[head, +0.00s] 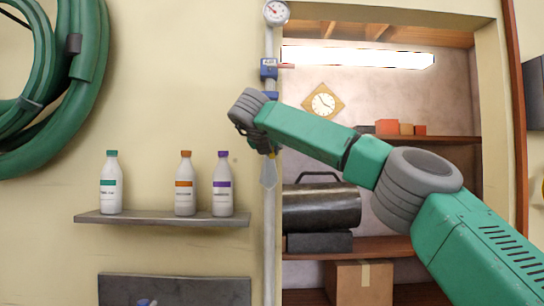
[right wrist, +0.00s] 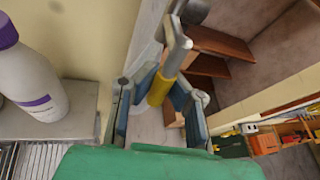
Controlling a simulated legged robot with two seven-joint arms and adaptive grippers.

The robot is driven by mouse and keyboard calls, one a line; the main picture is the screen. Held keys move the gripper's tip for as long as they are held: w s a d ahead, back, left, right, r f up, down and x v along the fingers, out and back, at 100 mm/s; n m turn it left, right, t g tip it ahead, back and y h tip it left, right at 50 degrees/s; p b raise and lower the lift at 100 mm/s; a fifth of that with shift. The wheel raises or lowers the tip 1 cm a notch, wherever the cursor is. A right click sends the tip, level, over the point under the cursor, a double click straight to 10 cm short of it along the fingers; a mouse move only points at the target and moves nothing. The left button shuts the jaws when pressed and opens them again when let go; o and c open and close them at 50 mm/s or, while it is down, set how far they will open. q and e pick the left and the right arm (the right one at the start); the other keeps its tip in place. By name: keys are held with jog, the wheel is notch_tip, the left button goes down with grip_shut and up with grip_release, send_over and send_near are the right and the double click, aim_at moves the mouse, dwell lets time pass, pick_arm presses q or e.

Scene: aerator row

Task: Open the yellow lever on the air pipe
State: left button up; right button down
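The air pipe (head: 269,225) runs upright on the wall at the left edge of a doorway, with a blue valve (head: 268,69) on it. My right gripper (right wrist: 163,88) is at the pipe, below the valve. In the right wrist view its blue-padded fingers stand either side of the yellow lever's sleeve (right wrist: 159,91). A bare grey metal part (right wrist: 177,48) runs on beyond the sleeve. I cannot tell whether the pads touch the sleeve. My left gripper is not in view.
A gauge (head: 276,12) tops the pipe. A wall shelf (head: 160,218) with several bottles is to the left; a purple-labelled bottle (right wrist: 28,80) is close to my right gripper. A green hose (head: 95,90) hangs at far left. Shelves with a dark toolbox (head: 320,208) are behind my arm.

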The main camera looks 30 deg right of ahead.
jog(key=shift+w+a+f+m+y, duration=0.15)
jog(key=shift+a+f+m+y, duration=0.25)
jog(key=shift+f+m, duration=0.25)
jog(key=shift+r, duration=0.1)
jog(key=c, duration=1.6)
grip_release()
jog(key=shift+c, duration=0.2)
jog(key=shift+o, duration=0.5)
jog(key=shift+a+r, duration=0.1)
jog(key=shift+r, duration=0.05)
jog(key=v, duration=1.2)
jog(key=shift+a, duration=0.15)
jog(key=shift+r, duration=0.15)
